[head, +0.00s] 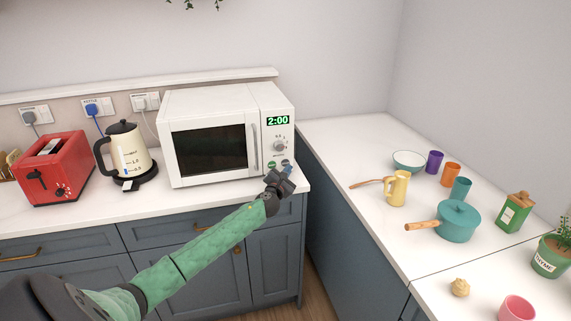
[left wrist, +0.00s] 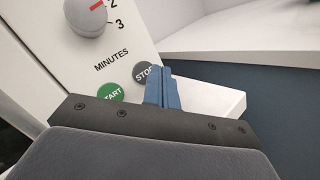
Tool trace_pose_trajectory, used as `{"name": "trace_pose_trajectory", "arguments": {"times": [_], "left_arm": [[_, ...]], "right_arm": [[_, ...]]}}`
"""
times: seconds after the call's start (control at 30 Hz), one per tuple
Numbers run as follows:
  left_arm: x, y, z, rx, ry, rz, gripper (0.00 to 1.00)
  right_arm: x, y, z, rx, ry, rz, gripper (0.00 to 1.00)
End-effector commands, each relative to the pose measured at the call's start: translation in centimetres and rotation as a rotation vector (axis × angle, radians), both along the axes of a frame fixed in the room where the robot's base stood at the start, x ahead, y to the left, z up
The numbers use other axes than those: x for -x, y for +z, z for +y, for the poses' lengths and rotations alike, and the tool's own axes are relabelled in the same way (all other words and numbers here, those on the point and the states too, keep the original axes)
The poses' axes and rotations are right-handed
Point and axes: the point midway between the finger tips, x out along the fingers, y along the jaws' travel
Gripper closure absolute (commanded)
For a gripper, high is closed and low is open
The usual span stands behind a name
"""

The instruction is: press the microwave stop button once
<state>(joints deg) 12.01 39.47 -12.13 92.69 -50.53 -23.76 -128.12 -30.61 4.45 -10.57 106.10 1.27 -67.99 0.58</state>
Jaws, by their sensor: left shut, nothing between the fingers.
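The white microwave (head: 180,105) stands on the left counter, its door shut and its display (head: 278,120) reading 2:00. Its grey stop button (left wrist: 144,73) shows in the left wrist view, low on the panel, partly covered by my fingers. The green start button (left wrist: 112,92) is to its left; it also shows in the head view (head: 271,164). My left gripper (head: 286,170) is in front of the lower right of the panel. Its blue fingers (left wrist: 165,88) are shut and empty, overlapping the right edge of the stop button; I cannot tell whether they touch it. My right gripper is not in view.
The minutes dial (left wrist: 86,16) is above the buttons. A kettle (head: 130,152) and a red toaster (head: 52,168) stand left of the microwave. The right counter holds a teal pot (head: 458,222), a yellow jug (head: 398,188), cups and a bowl (head: 408,161).

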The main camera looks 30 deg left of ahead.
Motion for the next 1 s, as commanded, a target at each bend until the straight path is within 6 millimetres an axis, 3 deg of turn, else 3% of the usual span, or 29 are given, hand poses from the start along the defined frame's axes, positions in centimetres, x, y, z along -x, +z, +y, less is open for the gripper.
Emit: {"name": "trace_pose_trajectory", "arguments": {"times": [0.03,0.2,1.0], "left_arm": [[0.1,-1.0,-0.3,0.004,-0.004,0.010,1.00],[0.1,-1.0,-0.4,0.005,-0.004,0.011,1.00],[3.3,-0.3,-4.0,0.003,-0.002,0.004,1.00]], "right_arm": [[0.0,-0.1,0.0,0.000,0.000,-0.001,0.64],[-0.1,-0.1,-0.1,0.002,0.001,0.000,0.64],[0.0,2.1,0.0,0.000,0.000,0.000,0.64]]}}
